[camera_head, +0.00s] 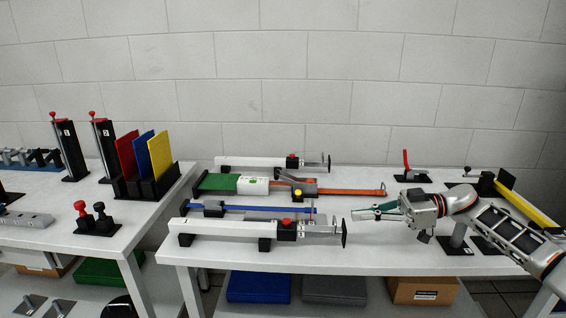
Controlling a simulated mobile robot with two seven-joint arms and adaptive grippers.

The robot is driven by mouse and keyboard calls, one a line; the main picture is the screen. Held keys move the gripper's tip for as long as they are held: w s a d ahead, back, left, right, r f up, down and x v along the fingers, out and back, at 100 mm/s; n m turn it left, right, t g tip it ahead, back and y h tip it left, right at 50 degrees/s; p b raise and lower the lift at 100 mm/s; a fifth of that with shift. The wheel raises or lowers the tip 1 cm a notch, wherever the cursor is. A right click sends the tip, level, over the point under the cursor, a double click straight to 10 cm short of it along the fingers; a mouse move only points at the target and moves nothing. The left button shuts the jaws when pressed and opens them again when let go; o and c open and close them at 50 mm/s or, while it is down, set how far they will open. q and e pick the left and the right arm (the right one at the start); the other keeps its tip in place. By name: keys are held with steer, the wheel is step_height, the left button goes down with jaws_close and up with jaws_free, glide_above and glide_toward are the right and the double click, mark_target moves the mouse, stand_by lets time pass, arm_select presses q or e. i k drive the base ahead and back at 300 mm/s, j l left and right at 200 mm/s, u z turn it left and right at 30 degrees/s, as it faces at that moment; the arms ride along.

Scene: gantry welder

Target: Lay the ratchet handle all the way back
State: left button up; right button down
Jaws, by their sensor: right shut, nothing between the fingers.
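An orange strap (350,192) runs along the middle of the table, with a ratchet (302,188) at its left end. The ratchet has dark parts and a yellow spot. A small brownish bar at the ratchet, perhaps its handle (287,178), slants up to the left; its exact angle is too small to tell. My right gripper (355,213) comes in from the right, shut and empty, pointing left. It is above the table, apart from the ratchet, to its right and nearer the front. My left gripper is not in view.
A grey bar clamp (225,226) lies in front and another (250,162) behind. A blue strap (255,209) lies between them. A white block (253,185) sits on a green piece left of the ratchet. A red upright lever (406,160) stands at the back right.

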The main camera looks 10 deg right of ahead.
mark_target(278, 172)
steer(key=i, duration=1.1)
